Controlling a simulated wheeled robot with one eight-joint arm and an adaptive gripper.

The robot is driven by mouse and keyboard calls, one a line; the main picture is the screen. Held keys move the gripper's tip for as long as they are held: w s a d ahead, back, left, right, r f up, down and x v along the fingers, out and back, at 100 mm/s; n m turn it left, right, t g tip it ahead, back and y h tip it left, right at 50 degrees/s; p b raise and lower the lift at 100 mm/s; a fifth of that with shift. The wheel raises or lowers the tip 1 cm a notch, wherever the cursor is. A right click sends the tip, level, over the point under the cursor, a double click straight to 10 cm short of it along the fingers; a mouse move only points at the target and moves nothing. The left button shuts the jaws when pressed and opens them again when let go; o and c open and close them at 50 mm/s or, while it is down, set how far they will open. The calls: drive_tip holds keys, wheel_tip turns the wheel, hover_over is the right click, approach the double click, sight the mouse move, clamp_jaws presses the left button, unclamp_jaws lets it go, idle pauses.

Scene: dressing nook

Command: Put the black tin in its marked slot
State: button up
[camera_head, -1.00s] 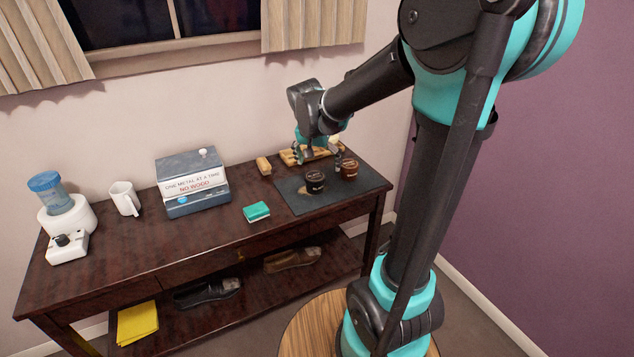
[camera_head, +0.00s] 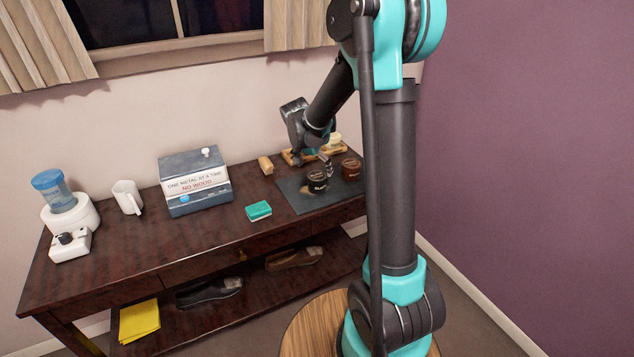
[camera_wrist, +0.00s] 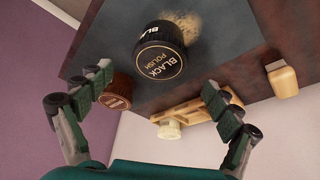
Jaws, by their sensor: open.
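The black tin (camera_head: 317,181) stands upright on the dark mat (camera_head: 296,196) at the right end of the table. In the wrist view its lid reads "BLACK POLISH" (camera_wrist: 160,58). My gripper (camera_head: 318,163) is above the mat, close behind and over the black tin. In the wrist view its fingers (camera_wrist: 160,98) are spread wide, with nothing between the pads, and the tin lies ahead of them. A wooden slotted rack (camera_head: 290,158) stands behind the mat, partly hidden by my gripper. I cannot make out the slot markings.
A brown tin (camera_head: 351,168) stands close right of the black tin. A pale tin (camera_head: 334,140) sits at the rack. A wooden brush (camera_head: 265,165), green sponge (camera_head: 259,210), grey-blue box (camera_head: 195,181), mug (camera_head: 128,197) and white dispenser (camera_head: 68,212) are leftward. The table's front middle is clear.

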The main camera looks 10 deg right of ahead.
sight(318, 175)
drive_tip(key=shift+x, duration=2.85)
drive_tip(key=shift+s+d, duration=0.1)
drive_tip(key=c, duration=1.4)
drive_tip(key=shift+r, duration=0.1)
